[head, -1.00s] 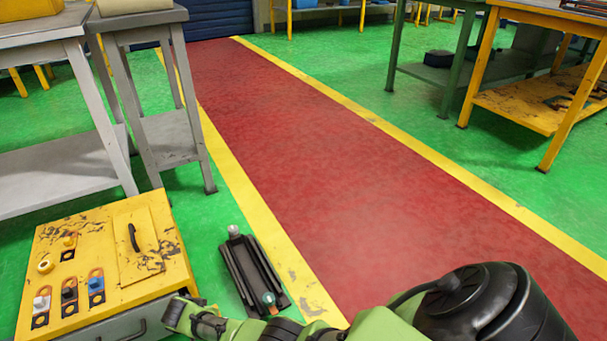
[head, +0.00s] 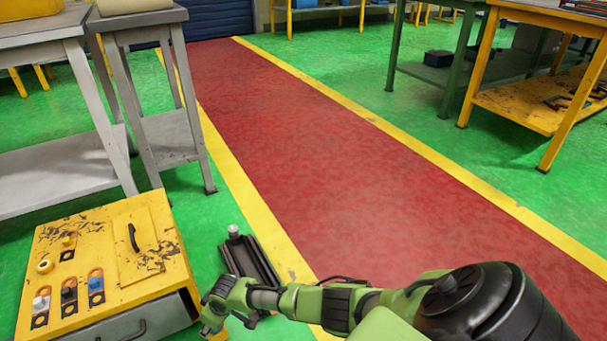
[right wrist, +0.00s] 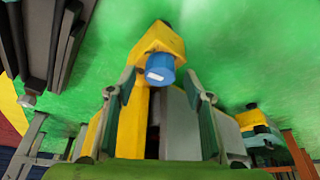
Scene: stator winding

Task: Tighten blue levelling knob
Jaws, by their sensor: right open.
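A blue knob (right wrist: 160,68) with a pale patch on its end sits at the end of a yellow part (right wrist: 158,40) in the right wrist view. My right gripper (right wrist: 160,80) is open, its two fingertips on either side of the knob with gaps showing. I cannot tell how deep the knob lies between them. In the head view my right gripper (head: 213,322) hangs low beside the right front corner of the yellow-topped cabinet (head: 70,240). The blue knob cannot be made out there. My left gripper is not in view.
A black railed fixture (head: 250,260) lies on the green floor beside the cabinet, partly covered by my right arm; it also shows in the right wrist view (right wrist: 60,40). Coloured terminals (head: 96,283) sit on the cabinet top. The red walkway (head: 330,170) is clear beyond my arm.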

